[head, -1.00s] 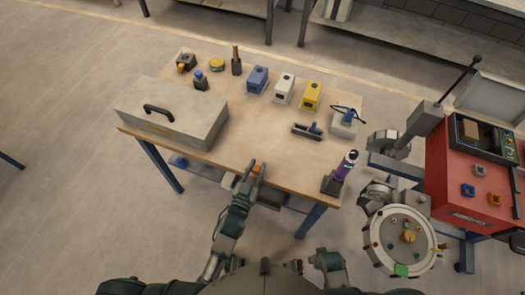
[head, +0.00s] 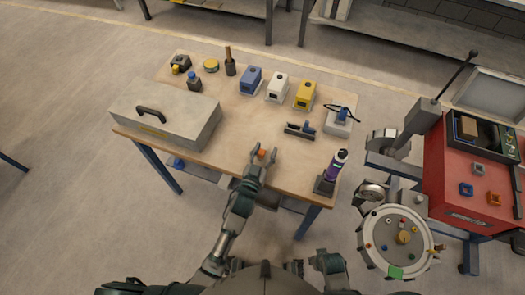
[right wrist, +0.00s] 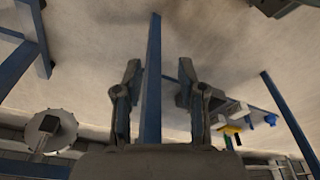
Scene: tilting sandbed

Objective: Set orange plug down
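The small orange plug (head: 261,153) is at the front edge area of the wooden table, between the fingertips of my left gripper (head: 262,157) in the head view. The left fingers look spread, with the plug in the space between them. Whether the plug rests on the tabletop is too small to tell. My right gripper (right wrist: 160,95) is open and empty in the right wrist view. A blue table leg shows behind its fingers.
The wooden table (head: 225,165) bears a grey case (head: 185,125) at left, blue (head: 250,80), white (head: 277,87) and yellow (head: 305,95) boxes at the back and a purple cylinder (head: 336,165) at right. The middle is clear. A red cabinet (head: 465,185) stands right.

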